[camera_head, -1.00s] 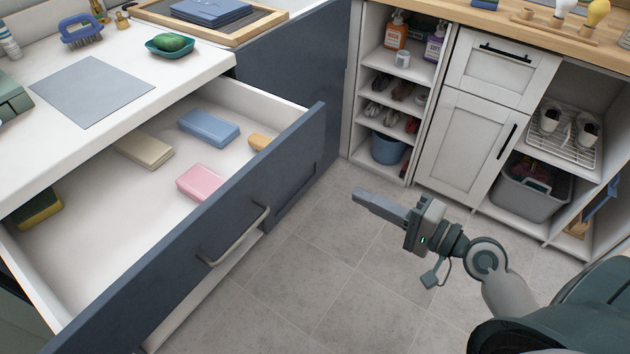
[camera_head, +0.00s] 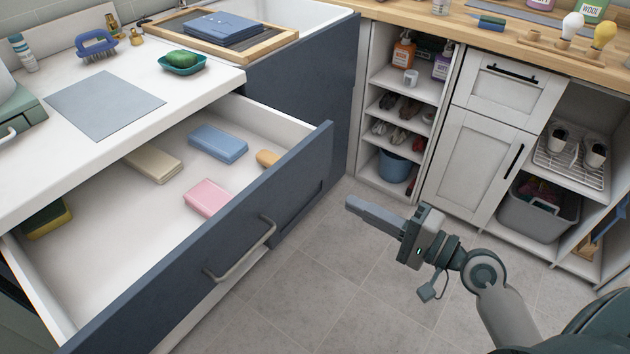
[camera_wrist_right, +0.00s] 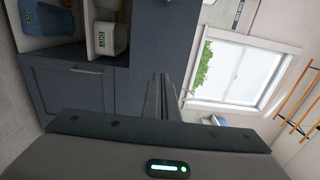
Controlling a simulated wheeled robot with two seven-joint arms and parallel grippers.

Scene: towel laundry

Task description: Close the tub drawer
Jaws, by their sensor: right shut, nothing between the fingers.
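The tub drawer (camera_head: 190,268) is pulled well open under the white counter at the left in the head view. It has a dark blue front and a curved metal handle (camera_head: 243,252). Inside lie a blue block (camera_head: 217,143), a beige block (camera_head: 154,165), a pink block (camera_head: 207,198), a yellow and dark green sponge (camera_head: 47,219) and a partly hidden orange piece (camera_head: 267,159). My right gripper (camera_head: 362,208) is in the air to the right of the drawer front, apart from it, shut and empty. Its fingers (camera_wrist_right: 160,98) also show together in the right wrist view. My left gripper is not in view.
The counter holds a grey mat (camera_head: 105,103), a green dish (camera_head: 183,64) and a blue brush (camera_head: 96,44). An open shelf (camera_head: 404,94) and a white cabinet (camera_head: 483,164) stand at the back right. The tiled floor (camera_head: 310,285) between them is clear.

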